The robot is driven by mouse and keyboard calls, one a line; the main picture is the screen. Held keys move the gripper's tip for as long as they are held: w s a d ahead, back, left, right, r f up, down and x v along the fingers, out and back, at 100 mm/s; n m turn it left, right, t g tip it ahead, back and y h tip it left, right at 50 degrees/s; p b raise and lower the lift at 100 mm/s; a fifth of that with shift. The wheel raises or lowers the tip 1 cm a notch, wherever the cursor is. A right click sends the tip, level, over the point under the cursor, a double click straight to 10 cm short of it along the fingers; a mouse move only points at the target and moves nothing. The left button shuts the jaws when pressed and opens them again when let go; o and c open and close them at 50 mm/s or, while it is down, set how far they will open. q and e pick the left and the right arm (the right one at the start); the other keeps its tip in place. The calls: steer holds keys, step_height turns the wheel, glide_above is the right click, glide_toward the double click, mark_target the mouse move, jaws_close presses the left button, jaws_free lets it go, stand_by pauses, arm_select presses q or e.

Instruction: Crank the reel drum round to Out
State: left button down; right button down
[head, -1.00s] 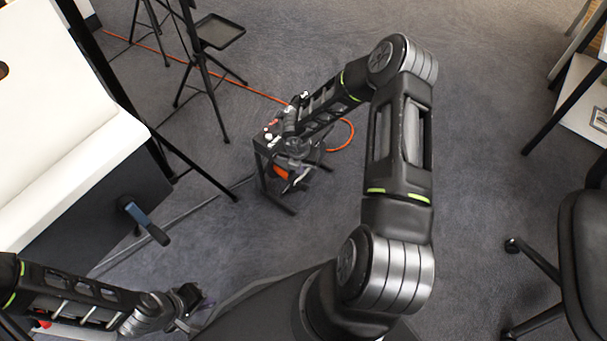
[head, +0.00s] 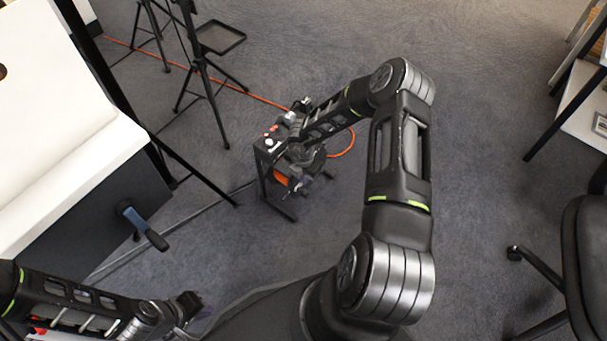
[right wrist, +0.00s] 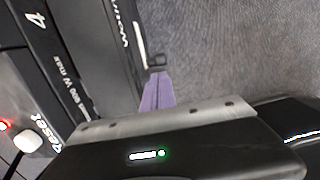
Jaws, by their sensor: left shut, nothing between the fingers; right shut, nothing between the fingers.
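The cable reel (head: 268,147) stands on the carpet in a black frame, with orange cable wound on its drum (head: 281,177). My right arm covers much of it from above. My right gripper (head: 299,186) is beside the drum. In the right wrist view its purple fingers (right wrist: 158,92) are shut and empty, close to a small dark peg (right wrist: 156,60) that may be the crank handle. I cannot tell whether they touch. The reel's dark printed face (right wrist: 85,65) fills the left of that view. I cannot make out an Out mark. My left gripper (head: 203,311) is shut and empty at the bottom left.
An orange cable (head: 258,97) runs across the floor from the reel. Black stands (head: 205,75) are behind it. A white-topped table with a blue-black handle (head: 143,225) is at the left. A chair (head: 585,245) is at the right. Open carpet (head: 490,130) lies between.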

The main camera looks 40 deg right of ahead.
mark_target(304, 192)
steer(key=f+b, duration=0.1)
steer(key=f, duration=0.2)
steer(key=f+b, duration=0.1)
steer(key=f, duration=0.4)
steer(key=shift+w+d+f+b, duration=0.3)
steer(key=shift+w+d+b, duration=0.05)
steer(key=shift+b, duration=0.05)
steer(key=shift+f, duration=0.1)
